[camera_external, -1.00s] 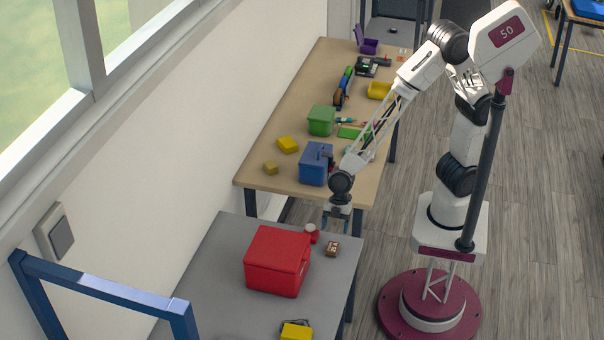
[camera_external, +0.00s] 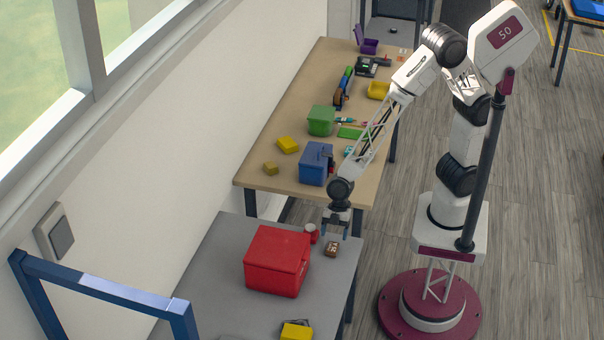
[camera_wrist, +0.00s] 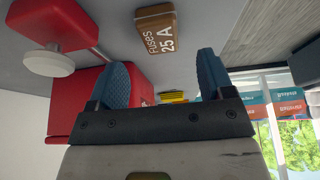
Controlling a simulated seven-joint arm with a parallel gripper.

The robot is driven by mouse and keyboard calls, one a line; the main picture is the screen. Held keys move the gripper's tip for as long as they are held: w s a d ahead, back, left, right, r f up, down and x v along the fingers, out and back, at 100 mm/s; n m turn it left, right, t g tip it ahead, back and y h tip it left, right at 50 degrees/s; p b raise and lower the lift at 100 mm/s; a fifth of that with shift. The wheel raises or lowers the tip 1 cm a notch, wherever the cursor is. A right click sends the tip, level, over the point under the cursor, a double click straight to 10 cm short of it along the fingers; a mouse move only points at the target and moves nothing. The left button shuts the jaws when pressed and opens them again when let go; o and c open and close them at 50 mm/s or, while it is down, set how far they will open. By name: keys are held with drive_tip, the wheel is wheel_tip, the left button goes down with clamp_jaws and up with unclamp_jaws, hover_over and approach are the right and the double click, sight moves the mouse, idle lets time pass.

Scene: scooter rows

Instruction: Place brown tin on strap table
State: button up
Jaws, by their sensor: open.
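The brown tin (camera_external: 332,249) lies on the grey table (camera_external: 212,286) near its right edge. In the wrist view the tin (camera_wrist: 157,32) shows white lettering, "Fuses 25 A", and lies beyond my fingertips. My gripper (camera_external: 335,234) is open and empty, above and just behind the tin. Its two blue fingers also show spread in the wrist view (camera_wrist: 163,70).
A red box (camera_external: 277,262) and a small red-and-white item (camera_external: 311,233) stand left of the tin. A blue box (camera_external: 316,163), a green box (camera_external: 321,121) and yellow blocks (camera_external: 287,145) occupy the tan table. A blue frame (camera_external: 105,288) stands at front left.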

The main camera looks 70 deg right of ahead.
sight(333, 246)
drive_tip(key=shift+x, duration=2.65)
drive_tip(key=shift+c, duration=0.3)
drive_tip(key=c, duration=1)
drive_tip(key=shift+r, duration=0.1)
drive_tip(key=shift+r, duration=1.6)
drive_tip(key=shift+s+d+r, duration=0.15)
drive_tip(key=shift+s+d, duration=0.05)
drive_tip(key=shift+d, duration=0.05)
drive_tip(key=s+d, duration=0.3)
drive_tip(key=s+d+r, duration=0.1)
drive_tip(key=s+d, duration=0.6)
drive_tip(key=s, duration=0.1)
drive_tip(key=shift+d+r, duration=0.2)
drive_tip(key=shift+d, duration=0.2)
